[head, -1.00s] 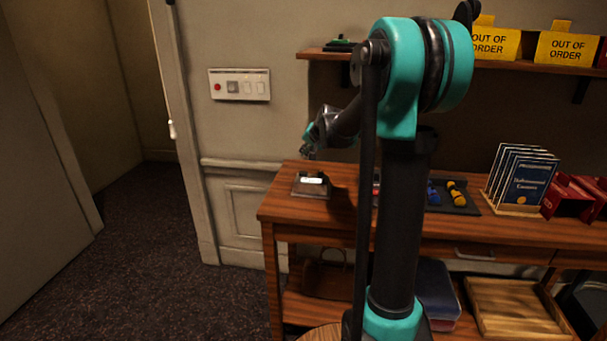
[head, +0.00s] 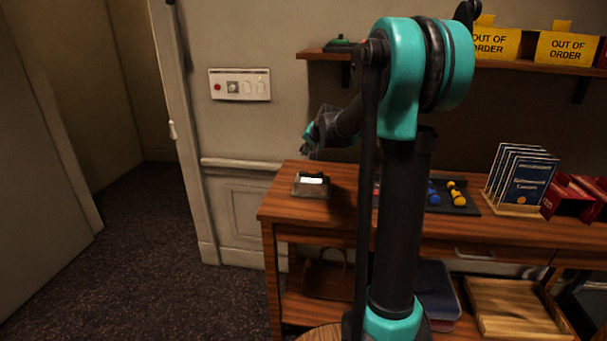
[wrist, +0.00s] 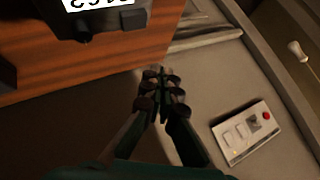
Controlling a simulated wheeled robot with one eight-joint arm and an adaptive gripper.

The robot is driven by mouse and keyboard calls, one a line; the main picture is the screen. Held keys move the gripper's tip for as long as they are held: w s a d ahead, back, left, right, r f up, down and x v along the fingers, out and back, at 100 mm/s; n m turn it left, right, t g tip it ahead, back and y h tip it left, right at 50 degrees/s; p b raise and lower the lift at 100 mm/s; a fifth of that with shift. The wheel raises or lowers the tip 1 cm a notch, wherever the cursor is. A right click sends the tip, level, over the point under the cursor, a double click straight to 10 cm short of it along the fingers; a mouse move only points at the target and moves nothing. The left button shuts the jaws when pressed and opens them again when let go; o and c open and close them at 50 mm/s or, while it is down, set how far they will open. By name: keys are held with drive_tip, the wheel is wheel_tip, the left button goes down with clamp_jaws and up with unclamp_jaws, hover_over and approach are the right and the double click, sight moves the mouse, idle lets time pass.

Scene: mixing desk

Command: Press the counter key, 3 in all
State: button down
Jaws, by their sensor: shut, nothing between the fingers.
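The counter (head: 311,186) is a small dark box with a lit white display, standing at the left end of the wooden desk. In the wrist view the counter (wrist: 72,22) is at the top left, cut by the frame edge, with its digits upside down. A small dark block on its side (wrist: 133,20) may be the key; I cannot tell for sure. My gripper (wrist: 163,82) is shut and empty, with its fingertips apart from the counter. In the head view my gripper (head: 309,138) is above and behind the counter, partly dark and small.
A wall panel (head: 240,85) with a red button and switches is left of the desk. A dark tray (head: 470,208) with blue and yellow items, a booklet rack (head: 520,180) and a red holder (head: 572,200) stand to the right. A shelf (head: 400,58) is above.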

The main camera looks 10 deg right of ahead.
sight(305, 174)
drive_tip(key=shift+f, duration=2.7)
drive_tip(key=shift+f, duration=0.15)
drive_tip(key=shift+f, duration=0.25)
drive_tip(key=shift+f, duration=0.5)
drive_tip(key=shift+r, duration=0.9)
drive_tip(key=shift+r, duration=2.5)
